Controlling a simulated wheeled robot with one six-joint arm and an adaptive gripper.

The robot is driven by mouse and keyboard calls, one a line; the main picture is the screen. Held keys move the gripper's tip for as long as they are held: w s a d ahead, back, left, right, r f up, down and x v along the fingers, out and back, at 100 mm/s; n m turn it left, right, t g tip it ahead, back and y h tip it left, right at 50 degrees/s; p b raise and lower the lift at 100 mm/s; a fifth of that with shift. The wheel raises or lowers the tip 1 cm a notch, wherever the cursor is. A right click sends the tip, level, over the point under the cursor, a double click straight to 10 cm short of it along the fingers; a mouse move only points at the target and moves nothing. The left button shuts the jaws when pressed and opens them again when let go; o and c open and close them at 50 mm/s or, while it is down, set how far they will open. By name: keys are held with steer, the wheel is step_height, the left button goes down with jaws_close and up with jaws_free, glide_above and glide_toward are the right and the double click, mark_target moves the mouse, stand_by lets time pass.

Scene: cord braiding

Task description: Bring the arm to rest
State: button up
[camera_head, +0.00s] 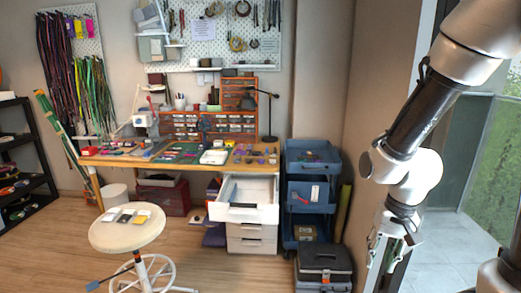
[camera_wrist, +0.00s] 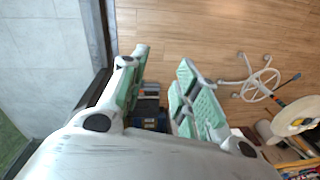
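My gripper (camera_head: 383,256) hangs at the right of the head view, pointing down, with my arm bent above it. In the wrist view my gripper (camera_wrist: 163,60) shows its two green-padded fingers spread apart, with bare floor visible between the tips. It holds nothing that I can see. In the head view it appears to the right of the blue trolley (camera_head: 313,212) and the black toolbox (camera_head: 324,262); its exact distance from them is hard to tell.
A workbench (camera_head: 100,160) with tools stands at the back, with an open white drawer (camera_head: 255,213) under its right end. A round stool (camera_head: 127,233) with small items on top stands at front left. A glass door (camera_head: 480,160) is at the right. Wooden floor (camera_head: 60,230) lies open at left.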

steer(key=s+d+r+n+t, duration=0.1)
steer(key=s+d+r+t, duration=0.1)
steer(key=r, duration=0.8)
steer(key=s+d+r+n+t+h, duration=0.1)
steer(key=s+d+r, duration=0.4)
steer(key=r, duration=0.5)
steer(key=shift+s+d+r+n+t, duration=0.2)
steer(key=shift+s+n+t, duration=0.2)
steer(key=shift+n+t, duration=0.15)
stand_by(0.6)
